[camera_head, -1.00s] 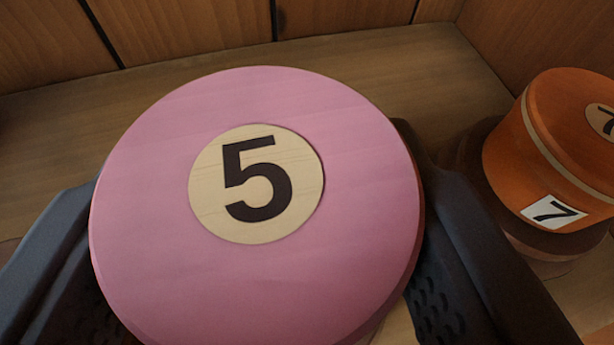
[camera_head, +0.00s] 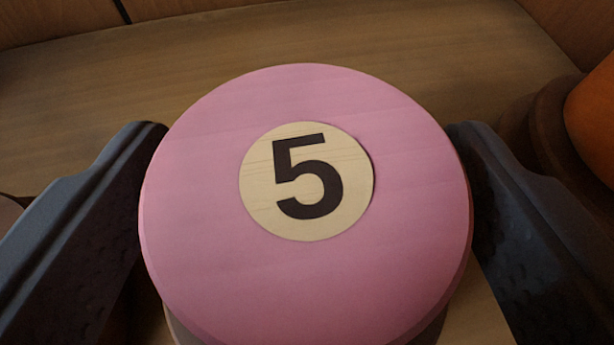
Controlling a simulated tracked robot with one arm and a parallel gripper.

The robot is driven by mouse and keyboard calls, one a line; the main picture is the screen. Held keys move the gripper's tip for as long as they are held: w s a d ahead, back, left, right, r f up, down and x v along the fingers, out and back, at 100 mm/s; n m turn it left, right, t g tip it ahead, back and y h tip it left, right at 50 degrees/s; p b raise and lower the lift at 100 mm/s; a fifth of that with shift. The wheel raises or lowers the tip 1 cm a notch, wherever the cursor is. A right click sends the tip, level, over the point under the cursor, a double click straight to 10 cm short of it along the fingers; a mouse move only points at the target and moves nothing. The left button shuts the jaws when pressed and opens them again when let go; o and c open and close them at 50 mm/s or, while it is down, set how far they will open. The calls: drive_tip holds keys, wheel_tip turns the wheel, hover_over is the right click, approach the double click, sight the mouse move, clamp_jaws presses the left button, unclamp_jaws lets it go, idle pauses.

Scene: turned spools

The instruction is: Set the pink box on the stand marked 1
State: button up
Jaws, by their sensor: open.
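The pink box (camera_head: 210,220) is a round pink piece with a cream disc bearing a black 5 on its top. It fills the middle of the view. My gripper (camera_head: 305,140) is open, with one dark finger at the left of the box and the other at its right. The right finger is very close to the box's side; I cannot tell whether it touches. No stand marked 1 is in view.
An orange piece (camera_head: 593,120) on a dark round base (camera_head: 555,130) is cut off at the right edge. Bare wooden surface (camera_head: 250,45) lies behind the box, with wooden panels (camera_head: 60,18) at the back.

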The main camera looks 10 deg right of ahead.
drive_tip(key=p+v, duration=0.2)
drive_tip(key=v, duration=1)
drive_tip(key=w+a+r+t, duration=0.1)
drive_tip(key=a+r, duration=0.2)
drive_tip(key=r, duration=0.8)
drive_tip(key=w+a+r, duration=0.1)
drive_tip(key=a+r, duration=0.1)
drive_tip(key=r, duration=0.8)
drive_tip(key=s+a+r, duration=0.4)
drive_tip(key=r, duration=0.4)
drive_tip(key=s+a+r+n+y, duration=0.1)
drive_tip(key=s+a+r, duration=0.3)
drive_tip(key=r, duration=0.3)
drive_tip(key=s+a+r+t+y, duration=0.1)
drive_tip(key=s+a+r, duration=0.4)
drive_tip(key=r, duration=0.3)
drive_tip(key=shift+r+n, duration=0.4)
drive_tip(key=shift+s, duration=0.1)
